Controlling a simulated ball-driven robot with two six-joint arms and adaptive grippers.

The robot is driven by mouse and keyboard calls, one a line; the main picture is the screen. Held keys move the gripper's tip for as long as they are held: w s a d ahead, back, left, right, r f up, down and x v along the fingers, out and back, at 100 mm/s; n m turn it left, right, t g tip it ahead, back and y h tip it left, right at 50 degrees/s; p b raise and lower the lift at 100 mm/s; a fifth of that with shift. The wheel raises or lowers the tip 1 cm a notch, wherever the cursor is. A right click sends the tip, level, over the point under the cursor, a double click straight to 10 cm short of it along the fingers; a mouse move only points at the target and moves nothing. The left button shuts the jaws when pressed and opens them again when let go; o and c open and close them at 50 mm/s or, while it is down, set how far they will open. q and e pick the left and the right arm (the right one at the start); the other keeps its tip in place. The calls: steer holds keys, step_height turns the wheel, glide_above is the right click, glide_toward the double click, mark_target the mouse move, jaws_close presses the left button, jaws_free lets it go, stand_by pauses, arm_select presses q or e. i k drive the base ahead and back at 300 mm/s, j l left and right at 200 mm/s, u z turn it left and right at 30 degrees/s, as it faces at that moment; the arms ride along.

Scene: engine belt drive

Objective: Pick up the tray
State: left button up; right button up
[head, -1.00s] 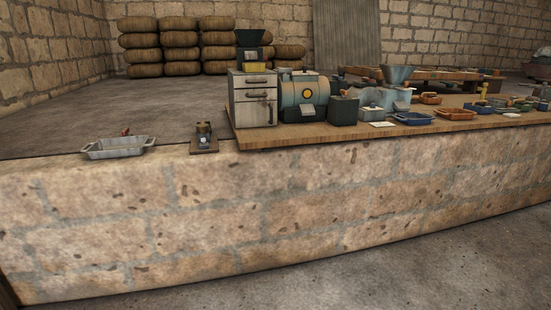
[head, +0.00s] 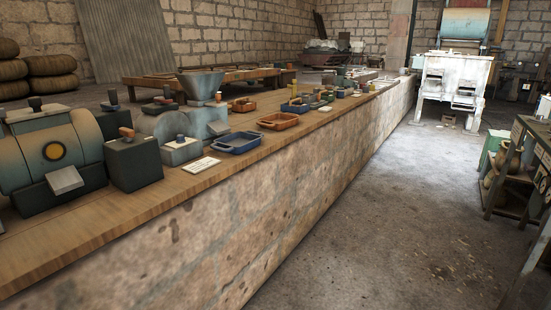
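A blue tray (head: 237,142) sits on the wooden counter top near its front edge, with a white card (head: 201,165) in front of it to the left. An orange-brown tray (head: 278,121) lies farther along the counter to the right. A smaller orange tray (head: 243,105) is behind them, and a dark blue tray (head: 294,106) is farther back. All of them rest on the counter. The frames do not tell which tray is meant. The grey metal tray from the earlier view is out of sight. Neither of my grippers is in view.
A stone-faced counter (head: 215,235) runs from front left to back right. A motor-like machine (head: 52,155), a dark box (head: 134,163) and a grey funnel (head: 201,86) stand on it. Shelving (head: 520,165) stands at the right. The floor (head: 400,220) between is clear.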

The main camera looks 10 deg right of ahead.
mark_target(278, 122)
steer(key=i+l+z, duration=0.1)
steer(key=i+z, duration=0.3)
steer(key=i, duration=0.15)
steer(key=i+z, duration=0.45)
steer(key=i+u, duration=0.35)
steer(key=i+l+u, duration=0.15)
steer(key=i+u, duration=0.2)
steer(key=i, duration=0.15)
